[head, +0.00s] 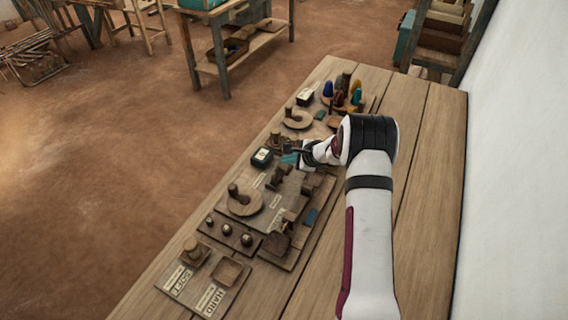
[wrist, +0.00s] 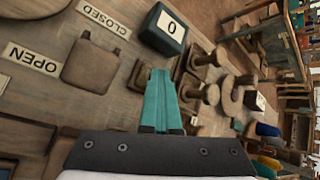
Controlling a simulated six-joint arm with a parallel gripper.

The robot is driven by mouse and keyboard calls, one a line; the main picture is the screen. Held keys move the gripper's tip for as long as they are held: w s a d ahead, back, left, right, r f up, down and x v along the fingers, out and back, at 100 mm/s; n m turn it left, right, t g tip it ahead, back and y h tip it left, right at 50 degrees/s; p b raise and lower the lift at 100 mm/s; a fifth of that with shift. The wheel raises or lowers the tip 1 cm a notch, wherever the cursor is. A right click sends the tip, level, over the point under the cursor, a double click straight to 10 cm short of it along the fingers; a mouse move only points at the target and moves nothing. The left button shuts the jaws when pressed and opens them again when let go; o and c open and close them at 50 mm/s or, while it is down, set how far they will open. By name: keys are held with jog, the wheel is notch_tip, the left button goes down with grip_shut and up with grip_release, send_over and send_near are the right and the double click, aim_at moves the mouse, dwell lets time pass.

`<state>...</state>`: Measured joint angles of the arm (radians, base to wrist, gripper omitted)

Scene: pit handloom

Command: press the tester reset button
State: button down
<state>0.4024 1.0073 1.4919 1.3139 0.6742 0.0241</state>
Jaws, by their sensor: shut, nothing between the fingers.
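My gripper (head: 291,158) is shut and empty, its teal fingers held together above the tester board; the fingers also show in the wrist view (wrist: 160,98). A dark counter box (head: 262,157) with a white face sits just left of the fingertips. In the wrist view the box (wrist: 164,30) reads 0 and lies beyond the fingertips. Brown wooden blocks and pegs (wrist: 190,88) stand beside the fingers on the right. I cannot tell which part is the reset button, or whether the fingers touch anything.
In the wrist view, CLOSED (wrist: 103,18) and OPEN (wrist: 32,58) labels flank a brown block (wrist: 90,64). A board with SOFT and HARD labels (head: 196,285) lies at the near end. Coloured cones and spools (head: 345,90) crowd the far end. The table's right side (head: 425,200) is clear.

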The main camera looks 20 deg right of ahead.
jog(key=shift+r, duration=0.85)
jog(key=shift+r, duration=2.5)
jog(key=s+a+r+n+g+y, duration=0.2)
jog(key=s+a+r+n+g, duration=0.2)
jog(key=s+a+r+n, duration=0.8)
jog(key=s+a+n+g+h, duration=0.2)
jog(key=s+n+g+h, duration=0.2)
jog(key=s, duration=2.8)
